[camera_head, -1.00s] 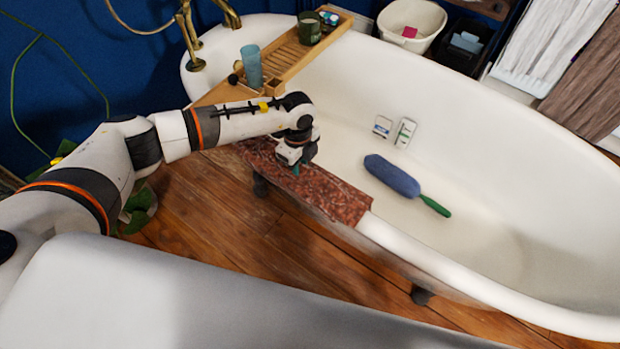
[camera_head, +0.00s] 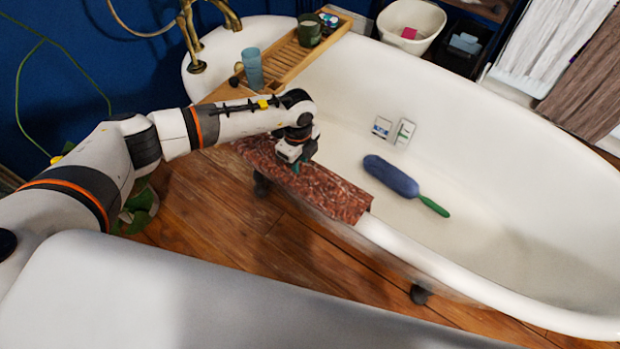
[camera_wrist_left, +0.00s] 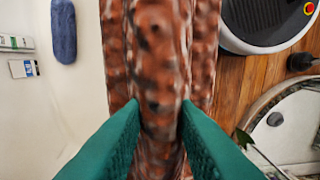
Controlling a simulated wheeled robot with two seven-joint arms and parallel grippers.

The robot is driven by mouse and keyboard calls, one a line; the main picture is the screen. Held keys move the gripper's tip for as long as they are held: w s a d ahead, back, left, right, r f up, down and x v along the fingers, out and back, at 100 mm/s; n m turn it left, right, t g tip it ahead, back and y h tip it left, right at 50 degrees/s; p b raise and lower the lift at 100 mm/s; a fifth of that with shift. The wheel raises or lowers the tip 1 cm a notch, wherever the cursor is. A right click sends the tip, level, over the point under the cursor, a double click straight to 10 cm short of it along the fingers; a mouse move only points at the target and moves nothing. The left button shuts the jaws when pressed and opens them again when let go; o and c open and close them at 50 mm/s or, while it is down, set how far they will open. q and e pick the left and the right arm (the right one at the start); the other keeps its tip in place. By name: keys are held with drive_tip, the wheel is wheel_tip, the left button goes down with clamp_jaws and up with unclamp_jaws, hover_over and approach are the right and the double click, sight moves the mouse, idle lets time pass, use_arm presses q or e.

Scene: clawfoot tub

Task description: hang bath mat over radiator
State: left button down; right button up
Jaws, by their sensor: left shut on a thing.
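The reddish-brown mottled bath mat (camera_head: 335,193) hangs over the near rim of the white tub (camera_head: 455,270). My left gripper (camera_head: 296,166) points down onto the mat near the middle of its length. In the left wrist view, its green fingers (camera_wrist_left: 160,135) are shut on a raised fold of the mat (camera_wrist_left: 160,60). The mat still lies along the rim. My right gripper is not in view. No radiator can be made out clearly; a white panel (camera_head: 540,45) stands at the top right, beside grey-brown cloth (camera_head: 590,90).
A wooden bath tray (camera_head: 285,60) spans the tub, holding a blue cup (camera_head: 252,68) and a dark green jar (camera_head: 309,30). A blue brush with a green handle (camera_head: 392,177) and small boxes (camera_head: 382,127) lie in the tub. A white bin (camera_head: 412,22) stands behind it.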

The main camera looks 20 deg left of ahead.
use_arm(q)
drive_tip(key=shift+r+p, duration=2.45)
drive_tip(key=shift+r, duration=0.55)
drive_tip(key=shift+d, duration=0.1)
